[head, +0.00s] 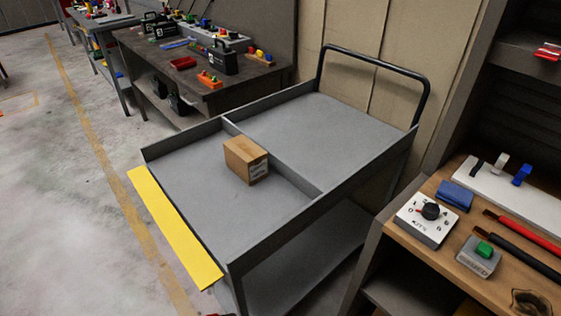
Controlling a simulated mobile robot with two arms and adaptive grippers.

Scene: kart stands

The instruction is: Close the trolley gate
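A grey trolley (330,125) with a black push handle (375,58) stands in the middle. Its upper tray has raised walls and a low divider across it. The yellow gate (175,229) is at the near left end of the tray. It hangs folded outward, so that end of the tray is open. A small cardboard box (246,159) sits in the tray beside the divider, on the gate's side. Neither of my grippers can be made out in the head view.
A workbench (215,92) with tools and toolboxes stands behind on the left. A wooden-topped bench (440,240) with a dial box, a green-button box and brushes is close on the right. The concrete floor (70,200) left of the gate is clear.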

